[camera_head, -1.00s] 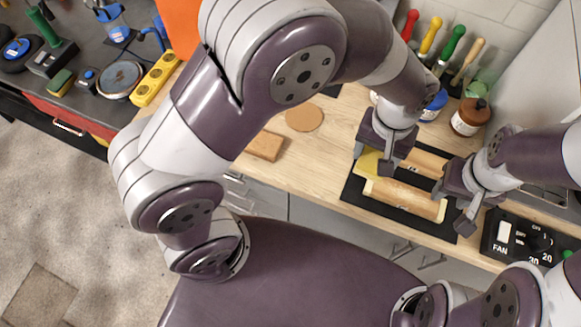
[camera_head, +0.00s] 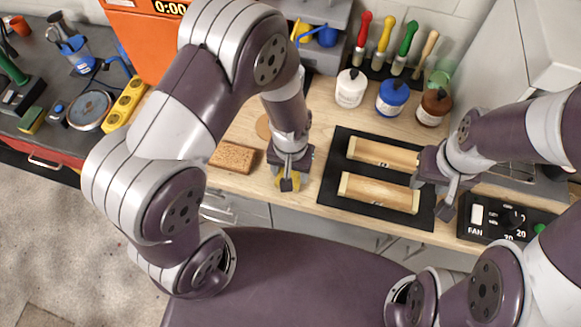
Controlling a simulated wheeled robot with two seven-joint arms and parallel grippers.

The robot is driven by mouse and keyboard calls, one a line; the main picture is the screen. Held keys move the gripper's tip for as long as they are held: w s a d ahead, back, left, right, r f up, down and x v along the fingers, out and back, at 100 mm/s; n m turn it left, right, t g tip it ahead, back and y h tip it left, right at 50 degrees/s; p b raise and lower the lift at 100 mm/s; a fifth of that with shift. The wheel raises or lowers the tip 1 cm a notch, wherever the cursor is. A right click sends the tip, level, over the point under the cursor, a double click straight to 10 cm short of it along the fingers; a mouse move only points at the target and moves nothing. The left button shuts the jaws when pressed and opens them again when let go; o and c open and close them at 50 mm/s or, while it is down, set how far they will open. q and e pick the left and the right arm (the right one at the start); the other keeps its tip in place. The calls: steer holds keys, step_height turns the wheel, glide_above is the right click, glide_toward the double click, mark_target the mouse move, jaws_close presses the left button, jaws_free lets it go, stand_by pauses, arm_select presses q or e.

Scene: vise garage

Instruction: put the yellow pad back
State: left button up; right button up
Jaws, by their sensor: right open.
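The yellow pad (camera_head: 279,183) shows under my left gripper (camera_head: 289,181), near the front edge of the wooden bench. The gripper hides most of it. My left gripper appears shut on the pad; I cannot tell whether the pad touches the bench. My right gripper (camera_head: 440,196) is open and empty, at the right edge of the black mat (camera_head: 330,185). Two light wooden vise jaws lie on that mat, a back one (camera_head: 385,153) and a front one (camera_head: 378,193), with a dark gap between them.
A brown sponge-like block (camera_head: 233,156) lies left of my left gripper, with a round cork disc (camera_head: 263,127) behind. White (camera_head: 350,88), blue (camera_head: 391,98) and brown (camera_head: 433,107) bottles stand behind the mat. A fan control panel (camera_head: 505,222) is at the right.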

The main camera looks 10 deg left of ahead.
arm_select(q)
steer(key=shift+s+f, duration=0.1)
steer(key=shift+f, duration=0.05)
steer(key=o, duration=0.9)
steer(key=shift+o, duration=0.2)
step_height(320, 180, up, 12)
steer(key=s+a+r+t, duration=0.1)
steer(key=s+a+r, duration=0.1)
steer(key=a, duration=0.6)
steer(key=shift+s+a+r, duration=0.15)
steer(key=shift+s+a, duration=0.25)
steer(key=shift+s, duration=0.1)
